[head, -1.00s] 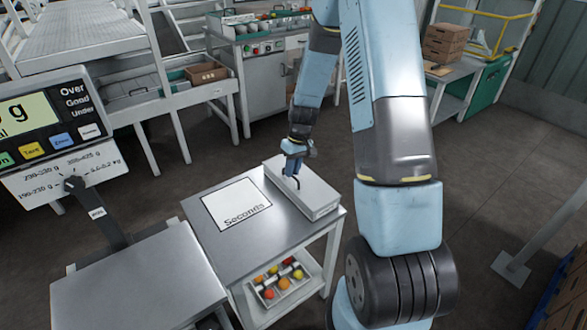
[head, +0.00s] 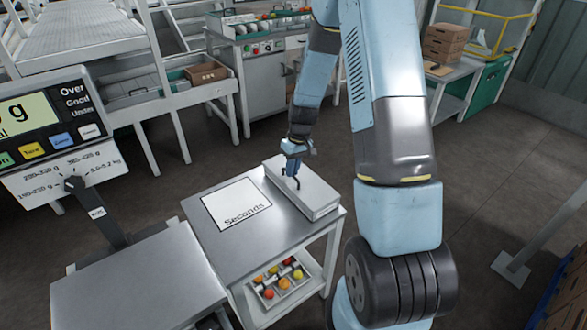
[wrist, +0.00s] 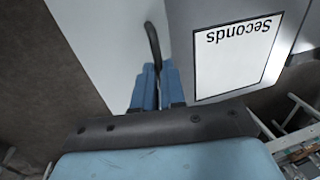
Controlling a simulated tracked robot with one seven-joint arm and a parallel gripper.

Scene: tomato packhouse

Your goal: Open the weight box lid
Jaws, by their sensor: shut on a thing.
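The weight box is the pale grey flat box (head: 318,200) at the right end of the steel table. Its lid (head: 303,181) lies flat on top, and no gap shows in the head view. A dark handle (wrist: 153,42) stands on the lid's side near the Seconds sheet; it also shows in the head view (head: 297,182). My gripper (wrist: 158,75) is over the lid, its blue fingers close together and shut on the handle. The fingers hide the handle's near end.
The Seconds sheet (head: 236,203) lies on the steel table (head: 210,256) beside the box. A tray of tomatoes (head: 262,296) is on the shelf below. A scale display (head: 45,118) and its platform (head: 140,285) stand at the left.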

